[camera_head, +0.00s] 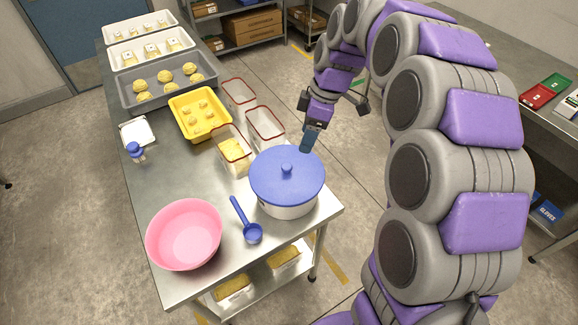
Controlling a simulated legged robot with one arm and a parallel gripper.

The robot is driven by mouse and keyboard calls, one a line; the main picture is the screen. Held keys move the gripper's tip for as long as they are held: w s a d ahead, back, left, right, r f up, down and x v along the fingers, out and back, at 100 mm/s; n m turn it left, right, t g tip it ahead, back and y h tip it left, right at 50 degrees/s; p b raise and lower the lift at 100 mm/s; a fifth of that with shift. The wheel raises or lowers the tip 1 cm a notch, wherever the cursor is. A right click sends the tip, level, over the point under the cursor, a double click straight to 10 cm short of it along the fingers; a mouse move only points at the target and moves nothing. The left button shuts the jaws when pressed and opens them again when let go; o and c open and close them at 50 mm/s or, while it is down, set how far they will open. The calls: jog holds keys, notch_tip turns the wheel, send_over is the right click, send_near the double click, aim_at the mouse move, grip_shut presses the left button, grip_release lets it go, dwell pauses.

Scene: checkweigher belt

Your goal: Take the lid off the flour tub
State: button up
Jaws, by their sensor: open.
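The flour tub (287,208) is a round white tub at the front right of the steel table. Its blue lid (268,185) sits on top and covers the opening, with a small blue knob (287,168) in the middle. My gripper (311,140) is open, behind and slightly right of the knob in the picture, near the lid's far edge. No lid or other thing shows held in it. Whether its tip touches the lid or only overlaps it in view, I cannot tell.
A blue scoop (252,233) and a pink bowl (184,233) stand left of the tub. Clear red-rimmed containers (265,125), a yellow tray (199,113) and a grey dough tray (168,85) stand behind. Bare tabletop (180,180) lies at the middle left.

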jog(key=w+a+f+n+p, duration=0.1)
jog(key=w+a+n, duration=0.15)
jog(key=w, duration=0.35)
jog(key=n, duration=0.1)
send_near(286, 166)
jog(key=a+f+b, duration=0.1)
jog(key=f, duration=0.1)
jog(key=shift+w+a+f+y+b, duration=0.15)
jog(key=shift+a+f+y+b, duration=0.15)
jog(key=shift+a+f+b, duration=0.1)
jog(key=shift+d+f, duration=0.45)
jog(key=shift+d, duration=0.35)
jog(key=shift+f, duration=0.35)
jog(key=x, duration=0.1)
jog(key=b+x, duration=0.1)
jog(key=x, duration=0.2)
jog(key=shift+s+a+f, duration=0.25)
jog(key=shift+s+a, duration=0.1)
jog(key=shift+a, duration=0.25)
jog(key=shift+d+r, duration=0.1)
jog(key=shift+d, duration=0.2)
jog(key=shift+c, duration=0.4)
jog(key=shift+d, duration=0.4)
jog(key=c, duration=0.6)
jog(key=shift+a, duration=0.35)
jog(key=c, duration=0.5)
